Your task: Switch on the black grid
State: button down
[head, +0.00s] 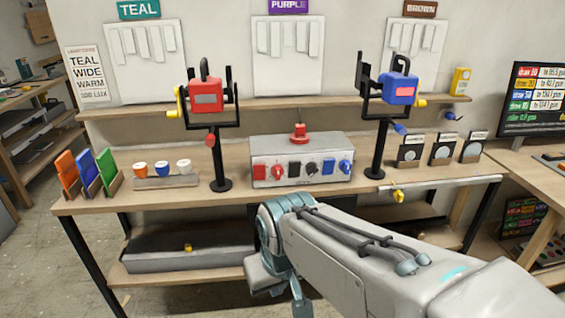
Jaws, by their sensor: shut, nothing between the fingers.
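A grey control box (260,148) stands on the middle of the bench top. A row of red, black and blue switches or knobs is on its front. The black one (296,167) is in the middle of the row, with a red one (277,173) left of it and a blue one (328,166) right of it. A red button (299,134) sits on top. I cannot tell any switch position, and I see nothing clearly marked as a black grid. My arm crosses the lower right, in front of the bench and below the box. My gripper's fingers are not visible.
A red lamp (205,97) and a blue lamp (399,89) stand on black stands either side of the box. Coloured panels (87,172) and small cups (162,169) sit left; dial plates (441,149) sit right.

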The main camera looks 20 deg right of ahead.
aim_at(294, 171)
jog(key=u, duration=0.85)
jog(key=i, duration=0.7)
jog(key=z, duration=1.45)
